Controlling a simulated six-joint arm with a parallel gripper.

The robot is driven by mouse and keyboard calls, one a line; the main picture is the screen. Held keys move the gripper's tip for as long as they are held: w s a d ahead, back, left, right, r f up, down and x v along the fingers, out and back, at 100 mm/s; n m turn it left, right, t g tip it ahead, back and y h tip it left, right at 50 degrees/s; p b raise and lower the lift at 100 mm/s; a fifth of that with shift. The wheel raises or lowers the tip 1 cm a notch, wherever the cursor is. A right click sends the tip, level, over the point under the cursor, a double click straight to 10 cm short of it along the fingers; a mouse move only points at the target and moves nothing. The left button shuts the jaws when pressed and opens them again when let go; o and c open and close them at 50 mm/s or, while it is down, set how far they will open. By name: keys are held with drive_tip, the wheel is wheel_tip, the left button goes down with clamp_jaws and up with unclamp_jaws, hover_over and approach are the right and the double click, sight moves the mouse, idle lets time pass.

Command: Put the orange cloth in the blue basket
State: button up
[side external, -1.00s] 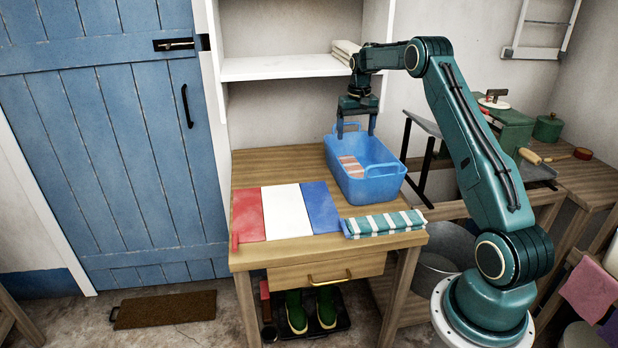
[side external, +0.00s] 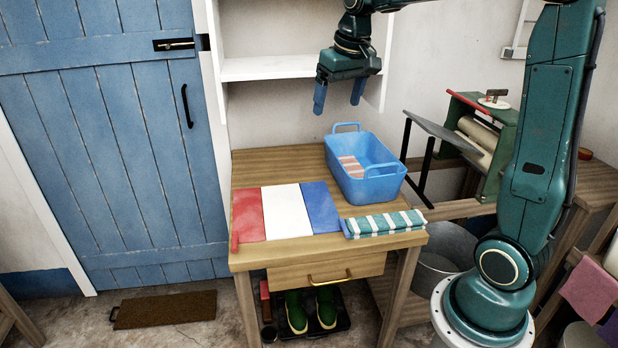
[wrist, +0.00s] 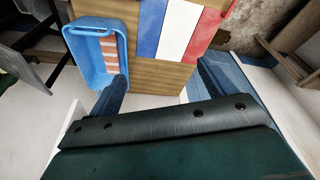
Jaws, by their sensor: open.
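The orange cloth (side external: 351,166), with pale stripes, lies inside the blue basket (side external: 374,190), towards its left side. The basket stands upright on the wooden table, at the back right. In the wrist view the cloth (wrist: 109,52) shows along one inner side of the basket (wrist: 84,55). My gripper (side external: 338,105) is open and empty, above and a little left of the basket, clear of both cloth and basket. In the wrist view my gripper (wrist: 161,74) has its two fingers wide apart with nothing between them.
Red, white and blue panels (side external: 287,211) lie flat on the table (side external: 280,160). A rolled teal-and-white striped cloth (side external: 383,223) lies at the front right edge. A white shelf (side external: 272,67) is behind my gripper. A green roller device (side external: 480,145) stands at right.

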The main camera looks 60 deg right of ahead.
drive_tip(key=s+a+f+n+t, duration=0.1)
drive_tip(key=s+a+n, duration=0.1)
drive_tip(key=s+a, duration=0.5)
drive_tip(key=s+a+f+n+t+y, duration=0.1)
drive_tip(key=s+a+f+n, duration=0.1)
drive_tip(key=s+a, duration=0.5)
drive_tip(key=s, duration=0.6)
drive_tip(key=shift+s+a+f+t, duration=0.15)
drive_tip(key=shift+s+f+t, duration=0.1)
drive_tip(key=shift+s+t, duration=0.15)
